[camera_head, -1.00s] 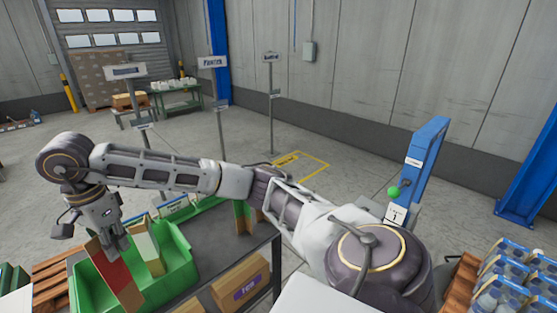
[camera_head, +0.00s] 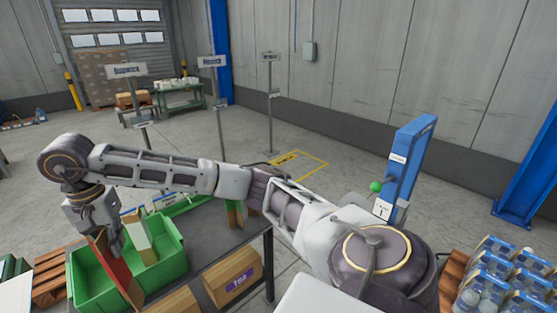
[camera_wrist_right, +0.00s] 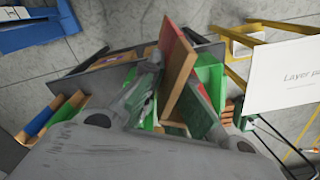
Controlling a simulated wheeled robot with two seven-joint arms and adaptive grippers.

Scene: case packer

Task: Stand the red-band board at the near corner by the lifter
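The red-band board (camera_head: 118,268) is a long brown board with a red face, tilted over the green bin (camera_head: 172,256) at lower left. My right gripper (camera_head: 108,236) reaches down on its upper part and looks shut on it. In the right wrist view, the board (camera_wrist_right: 174,82) stands out from between the fingers of my right gripper (camera_wrist_right: 172,112); the fingers partly hide its lower end. A blue upright (camera_head: 405,170) with a green ball, possibly the lifter, stands at right. My left gripper is not in view.
A pale board (camera_head: 141,238) leans in the bin. Boxes (camera_head: 232,276) sit by the dark table (camera_head: 205,244). Several bottle packs (camera_head: 495,275) stand at lower right. Sign posts (camera_head: 221,130) stand behind; the floor around the yellow marking (camera_head: 305,160) is clear.

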